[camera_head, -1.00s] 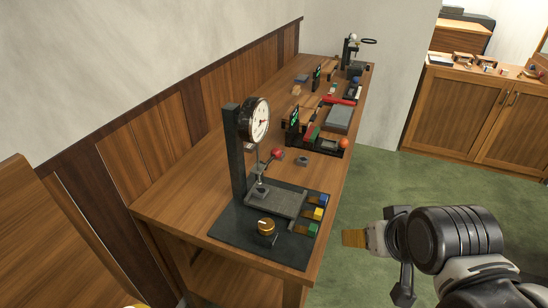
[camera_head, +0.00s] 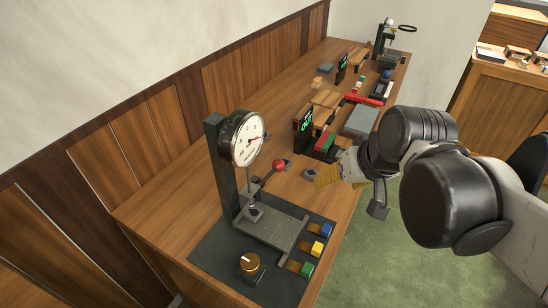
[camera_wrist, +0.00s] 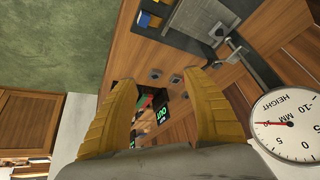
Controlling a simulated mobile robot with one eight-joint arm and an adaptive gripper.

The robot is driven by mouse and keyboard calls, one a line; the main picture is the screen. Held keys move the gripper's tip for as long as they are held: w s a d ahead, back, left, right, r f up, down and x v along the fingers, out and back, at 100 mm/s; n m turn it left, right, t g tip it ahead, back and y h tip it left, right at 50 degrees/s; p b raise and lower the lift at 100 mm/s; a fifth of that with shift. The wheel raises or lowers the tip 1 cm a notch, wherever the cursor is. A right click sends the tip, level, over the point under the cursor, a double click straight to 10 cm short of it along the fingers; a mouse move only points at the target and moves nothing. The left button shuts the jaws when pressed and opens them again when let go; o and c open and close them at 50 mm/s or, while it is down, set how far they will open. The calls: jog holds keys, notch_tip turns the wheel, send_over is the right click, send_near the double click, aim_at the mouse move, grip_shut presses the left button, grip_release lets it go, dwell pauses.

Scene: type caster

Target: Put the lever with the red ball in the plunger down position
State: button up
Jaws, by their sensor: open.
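The lever's red ball (camera_head: 279,165) sits on a thin arm beside the height gauge's plunger, below the round white dial (camera_head: 241,138) in the head view. The plunger (camera_head: 254,212) rests near the grey plate on the dark base. The dial also shows at the right of the wrist view (camera_wrist: 290,124). My gripper (camera_head: 325,178) is to the right of the red ball, apart from it. Its two yellow fingers are spread and empty in the wrist view (camera_wrist: 158,76). I cannot make out the red ball there; the right finger may hide it.
The base carries a gold knob (camera_head: 249,262) and blue, yellow and green blocks (camera_head: 316,248) along its right side. A small dark block (camera_head: 310,174) and a black display (camera_head: 303,127) stand behind. The bench's front left corner is clear.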

jog(key=w+a+n+g+y, duration=0.1)
jog(key=w+a+g+y, duration=0.15)
jog(key=w, duration=0.75)
jog(key=n+g+y, duration=0.1)
jog(key=n+y, duration=0.1)
jog(key=y, duration=0.1)
send_near(282, 162)
jog(key=x, duration=0.2)
jog(key=shift+h, duration=0.25)
jog(key=b+x, duration=0.2)
jog(key=x, duration=0.8)
jog(key=shift+a+b, duration=0.1)
jog(key=shift+b, duration=0.25)
jog(key=shift+r, duration=0.1)
grip_shut()
